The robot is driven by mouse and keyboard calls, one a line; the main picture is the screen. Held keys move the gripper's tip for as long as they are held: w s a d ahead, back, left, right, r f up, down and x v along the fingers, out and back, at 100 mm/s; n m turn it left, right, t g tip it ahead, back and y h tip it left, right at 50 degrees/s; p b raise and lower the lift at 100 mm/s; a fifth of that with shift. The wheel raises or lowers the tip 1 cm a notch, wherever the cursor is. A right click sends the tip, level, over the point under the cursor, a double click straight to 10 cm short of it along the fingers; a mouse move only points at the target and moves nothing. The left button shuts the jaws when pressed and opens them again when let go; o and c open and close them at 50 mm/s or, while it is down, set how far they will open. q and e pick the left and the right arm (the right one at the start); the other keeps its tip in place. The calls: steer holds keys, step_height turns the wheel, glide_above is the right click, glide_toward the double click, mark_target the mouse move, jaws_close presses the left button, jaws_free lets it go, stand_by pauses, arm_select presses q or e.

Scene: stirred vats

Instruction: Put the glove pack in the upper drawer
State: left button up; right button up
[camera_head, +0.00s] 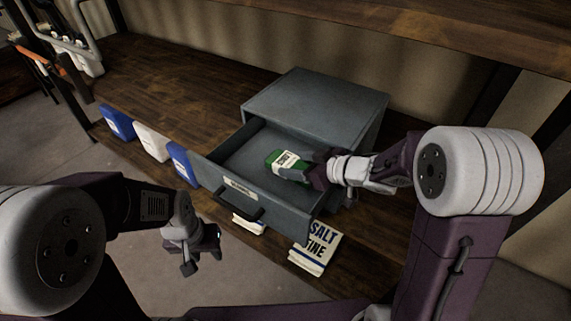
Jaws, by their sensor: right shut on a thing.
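A grey cabinet (318,100) stands on the wooden bench with its upper drawer (242,165) pulled out. The drawer has a black handle and a small label on its front. The glove pack (285,158), green with a white label, is at the drawer's interior, within its walls in the picture. I cannot tell whether it touches the drawer floor. My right gripper (308,172) is shut on the near right end of the pack, reaching over the drawer's right wall. My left gripper (204,257) is open and empty, in front of the bench, left of and below the drawer front.
A white pack marked SALT FINE (318,250) lies near the bench edge, right of the drawer front. Another white pack (249,224) is partly hidden beneath the drawer. Blue and white containers (152,143) line the bench's front edge at left. The bench behind them is clear.

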mark_target(287, 160)
steer(key=w+a, duration=0.1)
steer(key=w+a+f+b, duration=0.1)
steer(key=w+a, duration=0.1)
steer(key=shift+f, duration=0.1)
steer(key=o, duration=1.3)
steer(key=shift+f, duration=0.1)
steer(key=shift+s+d+r, duration=0.1)
steer(key=shift+r, duration=0.15)
steer(key=p+v, duration=0.3)
steer(key=v, duration=0.8)
steer(key=shift+s+d+p, duration=0.1)
steer(key=shift+d+p, duration=0.05)
steer(key=shift+p, duration=0.25)
steer(key=shift+s+d, duration=0.2)
steer(key=shift+s, duration=0.05)
